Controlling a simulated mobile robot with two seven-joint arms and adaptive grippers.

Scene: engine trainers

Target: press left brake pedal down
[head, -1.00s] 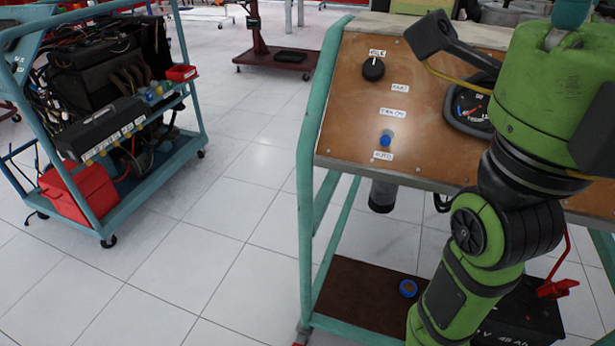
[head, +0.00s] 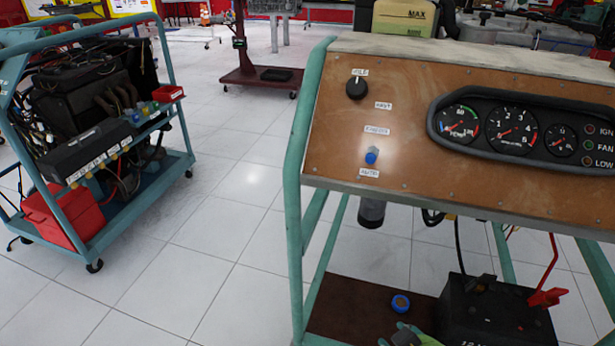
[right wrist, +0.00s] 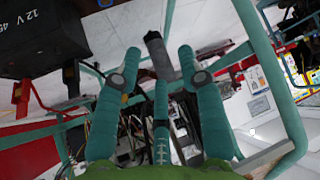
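No brake pedal can be made out for sure in either view. The engine trainer's slanted brown panel (head: 400,140) fills the right of the head view, with a black knob, a blue button and gauges. A dark cylinder (head: 371,212) hangs below the panel. My right gripper (right wrist: 160,52) shows in the right wrist view with its teal fingers spread and nothing gripped. A dark cylinder (right wrist: 155,48) appears beyond and between the fingertips; whether they touch it I cannot tell. A small green part of my arm (head: 412,338) shows at the bottom of the head view. My left gripper is not in view.
A black battery (head: 495,312) with a red clamp stands on the trainer's lower shelf, beside a blue cap (head: 400,303). It also shows in the right wrist view (right wrist: 40,35). Teal frame posts (head: 294,200) surround the shelf. Another trainer cart (head: 80,230) stands left; tiled floor between is clear.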

